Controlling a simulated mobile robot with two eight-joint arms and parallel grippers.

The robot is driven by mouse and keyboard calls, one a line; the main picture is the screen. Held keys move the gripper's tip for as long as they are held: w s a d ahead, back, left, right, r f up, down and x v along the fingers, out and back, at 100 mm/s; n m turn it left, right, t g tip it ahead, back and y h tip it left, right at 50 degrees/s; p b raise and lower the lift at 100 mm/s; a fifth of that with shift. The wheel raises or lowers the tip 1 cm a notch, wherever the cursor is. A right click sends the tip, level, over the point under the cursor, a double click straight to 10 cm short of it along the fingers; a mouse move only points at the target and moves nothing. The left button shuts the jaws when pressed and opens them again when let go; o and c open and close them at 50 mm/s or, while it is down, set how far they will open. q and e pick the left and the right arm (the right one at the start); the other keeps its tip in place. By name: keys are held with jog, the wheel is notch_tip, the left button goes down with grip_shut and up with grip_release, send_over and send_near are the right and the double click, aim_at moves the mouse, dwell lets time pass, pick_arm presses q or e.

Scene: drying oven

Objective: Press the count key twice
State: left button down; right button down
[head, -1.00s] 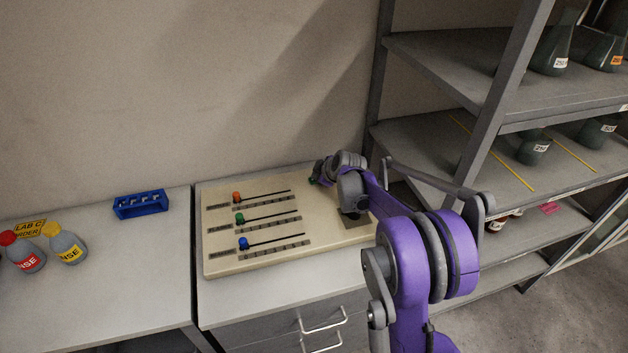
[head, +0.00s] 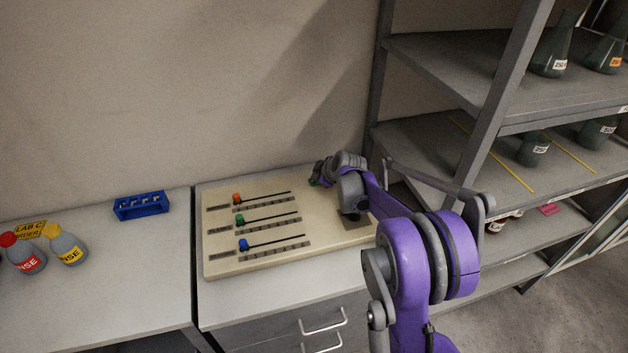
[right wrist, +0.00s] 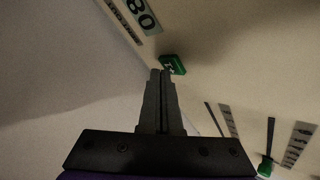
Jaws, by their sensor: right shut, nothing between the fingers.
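The control panel (head: 225,262) is a cream slab on the counter with several slider rows. In the right wrist view a small green key (right wrist: 172,65) with a white mark sits on it, near a display or label (right wrist: 141,14) with large digits. My right gripper (right wrist: 161,72) is shut and empty, its fingertips at the near edge of the green key. I cannot tell if they touch it. My left gripper is out of view.
The sliders have orange (head: 237,198), green (head: 240,219) and blue (head: 244,243) knobs. A blue rack (head: 141,204) and bottles with red (head: 27,259) and yellow (head: 70,250) labels stand left. A shelf unit (head: 440,68) with flasks stands close on the right.

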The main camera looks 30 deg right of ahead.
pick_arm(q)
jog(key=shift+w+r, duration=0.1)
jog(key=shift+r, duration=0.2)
pick_arm(e)
jog(key=shift+r, duration=0.45)
jog(key=shift+r, duration=0.1)
